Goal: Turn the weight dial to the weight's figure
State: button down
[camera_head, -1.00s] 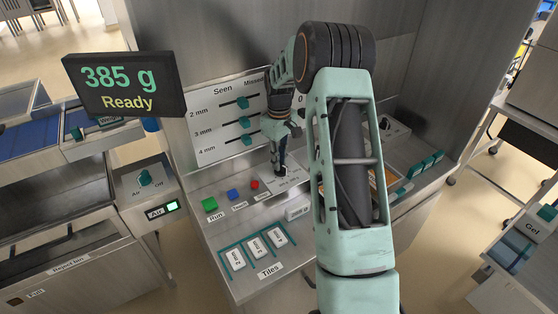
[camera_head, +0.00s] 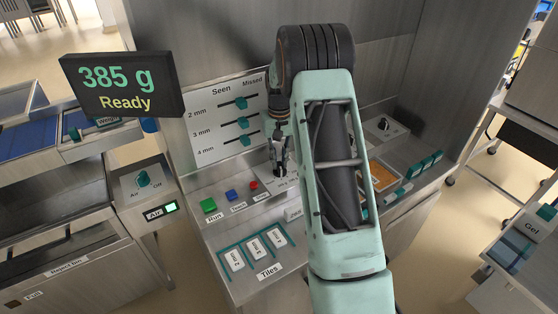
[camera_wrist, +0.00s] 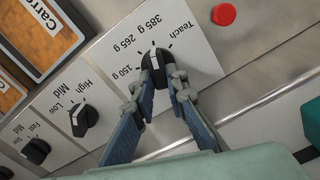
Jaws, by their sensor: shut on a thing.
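The weight dial (camera_wrist: 153,62) is a black knob with a white pointer line on a pale plate in the wrist view. Its figures read 150 g, 265 g, 385 g and Teach. The pointer faces up in that picture, around the 265 g to 385 g side; I cannot tell exactly which mark it meets. My gripper (camera_wrist: 164,78) is shut on the dial, a fingertip on either side. In the head view my gripper (camera_head: 280,168) is down at the panel and hides the dial. The display (camera_head: 122,88) reads 385 g, Ready.
A red button (camera_wrist: 224,14) sits near the dial. Two more black knobs, the High/Mid/Low knob (camera_wrist: 80,119) and another knob (camera_wrist: 36,150), are in the same row. A green button (camera_head: 209,205), a blue button (camera_head: 231,195) and several tiles (camera_head: 256,248) lie left and front.

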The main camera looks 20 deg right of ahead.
aim_at(279, 163)
jog(key=shift+m, duration=0.3)
jog(key=c, duration=1.9)
grip_release()
jog(key=shift+c, duration=0.2)
jog(key=shift+r, duration=0.1)
notch_tip(279, 163, up, 12)
